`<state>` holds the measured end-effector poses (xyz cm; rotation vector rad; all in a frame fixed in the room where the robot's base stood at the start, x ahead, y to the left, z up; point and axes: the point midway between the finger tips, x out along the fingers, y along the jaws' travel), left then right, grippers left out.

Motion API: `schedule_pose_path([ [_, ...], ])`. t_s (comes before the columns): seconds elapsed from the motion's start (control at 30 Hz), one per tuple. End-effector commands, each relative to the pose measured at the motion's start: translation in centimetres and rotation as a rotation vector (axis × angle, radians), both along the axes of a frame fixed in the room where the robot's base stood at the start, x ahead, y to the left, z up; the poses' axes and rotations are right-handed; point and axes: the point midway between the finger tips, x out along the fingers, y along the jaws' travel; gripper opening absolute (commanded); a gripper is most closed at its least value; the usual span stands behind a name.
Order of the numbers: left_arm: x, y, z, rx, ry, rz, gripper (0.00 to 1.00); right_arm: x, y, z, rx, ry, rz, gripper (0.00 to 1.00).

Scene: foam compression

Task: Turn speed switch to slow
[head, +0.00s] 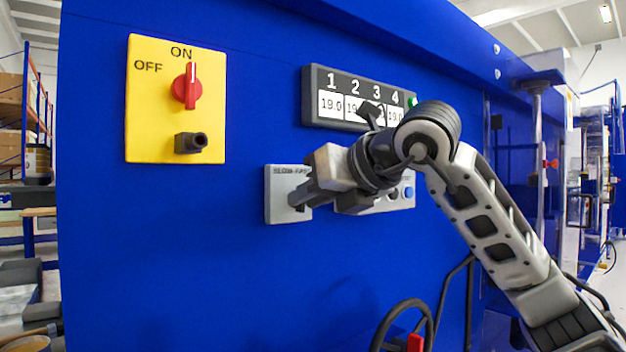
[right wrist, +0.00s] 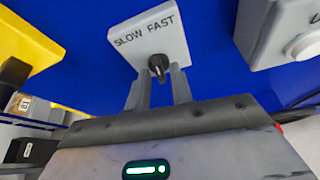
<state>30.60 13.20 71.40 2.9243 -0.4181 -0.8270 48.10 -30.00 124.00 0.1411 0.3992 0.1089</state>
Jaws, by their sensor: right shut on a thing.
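The speed switch plate (head: 277,211) is a light grey panel on the blue machine wall, left of my right arm in the head view. In the right wrist view, the plate (right wrist: 158,28) bears the words SLOW and FAST, and a small dark knob (right wrist: 158,64) sits below them. My right gripper (right wrist: 159,76) has its two fingers around the knob and is shut on it. In the head view, the right gripper (head: 299,195) is at the plate and hides the knob. I cannot tell clearly which word the knob points to. My left gripper is out of view.
A yellow panel (head: 145,115) with a red ON/OFF rotary switch (head: 187,87) is at upper left. A numbered display (head: 340,84) is above my gripper. A control box with a blue button (head: 409,191) is just to the right. A black handwheel (head: 390,326) is below.

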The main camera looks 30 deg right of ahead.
Motion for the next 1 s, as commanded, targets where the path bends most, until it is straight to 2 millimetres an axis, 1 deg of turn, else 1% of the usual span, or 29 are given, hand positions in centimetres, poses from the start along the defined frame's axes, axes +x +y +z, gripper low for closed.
schedule_pose_path([
  [0.03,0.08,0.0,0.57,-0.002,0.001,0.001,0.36,-0.02,0.06,0.39,-0.046,-0.006,0.0,0.0],
  [0.1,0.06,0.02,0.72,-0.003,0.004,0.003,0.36,-0.01,0.13,0.34,-0.112,-0.011,0.001,0.0],
  [0.6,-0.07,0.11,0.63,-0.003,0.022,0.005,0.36,0.0,0.5,-0.11,-0.58,-0.047,0.0,0.0],
  [0.8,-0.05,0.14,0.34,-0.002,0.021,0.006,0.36,-0.01,0.56,-0.25,-0.74,-0.058,0.0,0.0],
  [1.0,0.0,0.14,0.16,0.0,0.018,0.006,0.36,0.0,0.6,-0.37,-0.857,-0.064,-0.001,0.0],
])
